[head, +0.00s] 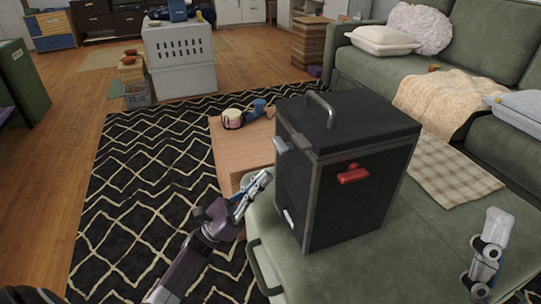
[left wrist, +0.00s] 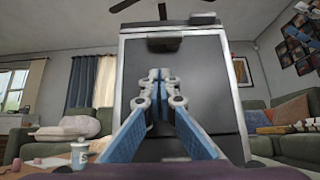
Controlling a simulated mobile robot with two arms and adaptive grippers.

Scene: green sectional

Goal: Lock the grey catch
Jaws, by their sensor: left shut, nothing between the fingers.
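A black box (head: 365,215) with grey edge strips and a black lid (head: 350,118) stands upright on the green seat. The grey catch (head: 281,143) sticks out near the top of its left face. In the left wrist view the catch (left wrist: 164,44) looks dark, seen from below. A red catch (head: 353,174) is on the box's front face. My left gripper (head: 264,180) is shut and empty, left of the box and below the grey catch; its fingertips also show in the left wrist view (left wrist: 160,76). My right gripper (head: 494,222) is at the lower right, apart from the box; its opening is unclear.
A grey handle (head: 322,104) rises from the lid. A low wooden table (head: 228,150) with a small drum (head: 232,119) is behind the left gripper. The green seat (head: 350,280) has a plaid cloth (head: 455,180) right of the box. The patterned rug (head: 130,200) is open at left.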

